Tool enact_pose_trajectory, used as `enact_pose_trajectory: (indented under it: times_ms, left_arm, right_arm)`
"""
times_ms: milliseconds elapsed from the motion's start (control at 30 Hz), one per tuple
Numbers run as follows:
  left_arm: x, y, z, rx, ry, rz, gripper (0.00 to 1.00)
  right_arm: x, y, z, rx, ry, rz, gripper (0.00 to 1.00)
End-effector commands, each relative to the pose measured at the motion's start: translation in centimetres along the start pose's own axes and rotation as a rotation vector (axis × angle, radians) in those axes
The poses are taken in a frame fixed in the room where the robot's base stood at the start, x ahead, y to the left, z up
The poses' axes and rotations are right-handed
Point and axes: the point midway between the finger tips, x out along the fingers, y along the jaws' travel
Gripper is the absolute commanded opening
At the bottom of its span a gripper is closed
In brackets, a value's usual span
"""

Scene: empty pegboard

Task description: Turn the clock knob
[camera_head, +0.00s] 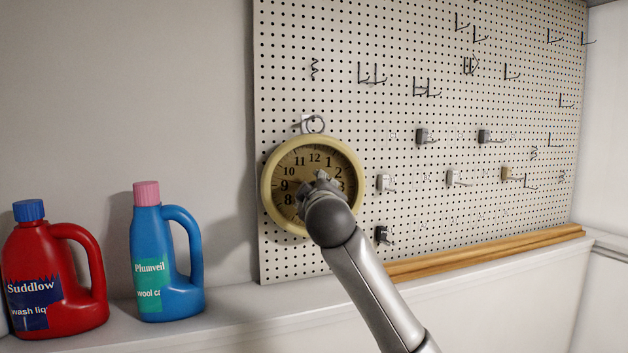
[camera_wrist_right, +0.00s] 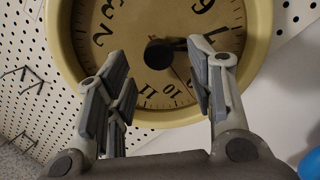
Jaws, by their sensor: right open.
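The round clock (camera_head: 270,192) with a cream rim and tan face hangs on the pegboard from a hook. My right gripper (camera_head: 322,182) is in front of the clock face and hides its centre and lower right in the head view. In the right wrist view the clock (camera_wrist_right: 258,30) appears upside down, with a dark round knob (camera_wrist_right: 158,52) at its centre. My right gripper (camera_wrist_right: 160,78) is open there, with one finger on each side of the knob. I cannot tell whether the fingers touch the face. My left gripper is not in view.
The pegboard (camera_head: 420,130) carries several black hooks and small holders right of the clock. A wooden strip (camera_head: 480,253) lies along its foot. A red bottle (camera_head: 60,285) and a blue bottle (camera_head: 165,255) stand on the ledge at left.

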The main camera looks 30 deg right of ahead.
Motion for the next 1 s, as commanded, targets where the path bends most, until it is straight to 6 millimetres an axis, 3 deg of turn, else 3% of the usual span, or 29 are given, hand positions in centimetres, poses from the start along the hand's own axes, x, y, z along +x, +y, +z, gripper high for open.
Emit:
enact_pose_trajectory:
  times_ms: [200,567,933,1000]
  left_arm:
    - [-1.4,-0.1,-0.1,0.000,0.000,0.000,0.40]
    - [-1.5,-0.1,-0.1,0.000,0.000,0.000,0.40]
    - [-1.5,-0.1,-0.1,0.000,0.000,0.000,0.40]
    - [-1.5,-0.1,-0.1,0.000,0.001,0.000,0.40]
  right_arm:
    - [2.3,0.1,-0.1,0.001,-0.001,0.000,0.49]
    - [2.8,-0.1,0.0,0.001,0.001,0.000,0.49]
    - [2.8,-0.1,0.0,0.001,0.000,-0.001,0.03]
    - [2.8,-0.1,0.0,0.002,0.000,-0.001,0.03]
